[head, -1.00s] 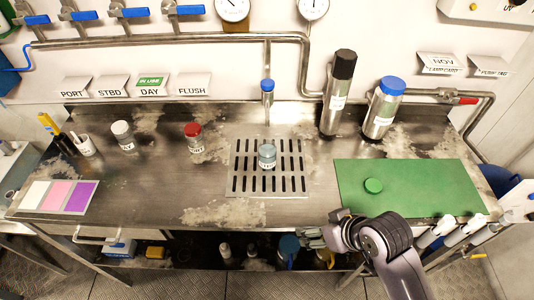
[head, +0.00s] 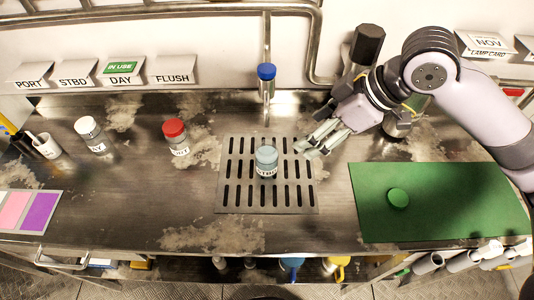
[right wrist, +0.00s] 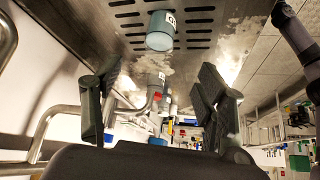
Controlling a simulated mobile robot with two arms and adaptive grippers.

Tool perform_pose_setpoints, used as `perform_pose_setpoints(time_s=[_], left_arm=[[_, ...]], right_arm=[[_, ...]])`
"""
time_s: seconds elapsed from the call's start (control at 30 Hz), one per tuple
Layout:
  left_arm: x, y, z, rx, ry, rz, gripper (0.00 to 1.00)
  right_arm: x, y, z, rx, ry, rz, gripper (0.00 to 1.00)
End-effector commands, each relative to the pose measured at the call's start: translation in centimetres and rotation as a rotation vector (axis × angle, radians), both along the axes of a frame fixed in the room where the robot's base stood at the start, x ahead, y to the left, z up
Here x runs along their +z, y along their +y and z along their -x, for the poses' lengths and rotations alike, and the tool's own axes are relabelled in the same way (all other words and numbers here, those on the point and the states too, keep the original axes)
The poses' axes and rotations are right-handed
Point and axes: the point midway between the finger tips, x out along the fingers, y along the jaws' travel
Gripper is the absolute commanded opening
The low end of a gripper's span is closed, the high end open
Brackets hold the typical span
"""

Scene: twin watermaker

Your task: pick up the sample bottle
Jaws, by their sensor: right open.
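The sample bottle (head: 266,161) is a small clear jar with a blue-grey look and a white label. It stands upright on the slotted drain grate (head: 230,198) in the counter. It also shows in the right wrist view (right wrist: 160,32), at the top middle, beyond the fingers. My right gripper (head: 311,146) is open and empty, just right of the bottle and apart from it. Its two fingers stand wide apart in the right wrist view (right wrist: 155,98). A round green cap (head: 398,198) lies on the green mat (head: 440,225). My left gripper is not in view.
A blue-topped tap (head: 266,85) stands behind the grate. A red-capped bottle (head: 176,137) and a white-capped bottle (head: 90,134) stand to the left. A tall dark-capped cylinder (head: 366,48) is close behind my right gripper. The counter front is clear.

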Motion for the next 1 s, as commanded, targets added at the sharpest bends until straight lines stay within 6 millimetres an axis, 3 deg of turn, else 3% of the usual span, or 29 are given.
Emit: perform_pose_setpoints(time_s=[0.13, 0.3, 0.6, 0.87, 1.0], left_arm=[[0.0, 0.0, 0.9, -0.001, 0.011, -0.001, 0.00], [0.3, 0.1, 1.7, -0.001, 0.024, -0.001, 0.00], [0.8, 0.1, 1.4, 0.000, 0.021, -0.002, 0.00], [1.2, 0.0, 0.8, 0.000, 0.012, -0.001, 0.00], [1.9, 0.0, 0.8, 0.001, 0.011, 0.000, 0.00]], right_arm=[[-1.1, 0.6, -0.2, 0.003, 0.007, 0.004, 0.67], [-4.1, 2.5, -0.9, 0.004, 0.009, 0.002, 0.67], [-8.9, 5.4, -2.2, 0.002, 0.006, 0.001, 0.67], [-10.3, 6.5, -2.7, 0.002, 0.003, 0.002, 0.67], [-11.7, 8.0, -3.2, 0.001, 0.005, 0.001, 0.67]])
